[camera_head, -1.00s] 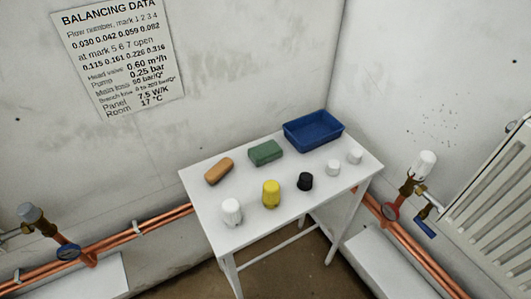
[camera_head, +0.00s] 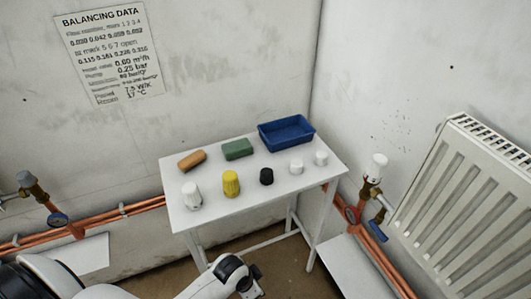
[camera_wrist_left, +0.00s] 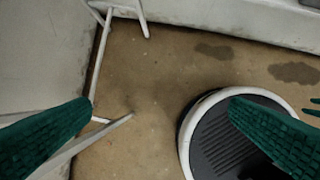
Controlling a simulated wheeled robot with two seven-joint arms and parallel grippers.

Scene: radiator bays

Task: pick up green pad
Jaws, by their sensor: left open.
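The green pad (camera_head: 237,149) is a block lying on the white table (camera_head: 215,212), between the orange block and the blue tray. My left arm comes in at the bottom of the head view, in front of and below the table, well apart from the pad. In the left wrist view my left gripper (camera_wrist_left: 160,108) has its two green fingers wide apart with nothing between them, above the floor. The pad is not in that view. Two small green tips at its right edge look like my right gripper (camera_wrist_left: 314,106), mostly cut off.
An orange block (camera_head: 192,160) and a blue tray (camera_head: 287,133) flank the pad. White, yellow (camera_head: 231,184) and black (camera_head: 266,177) caps stand along the table's front. Copper pipes with valves run along both walls; a radiator (camera_head: 465,195) is at right.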

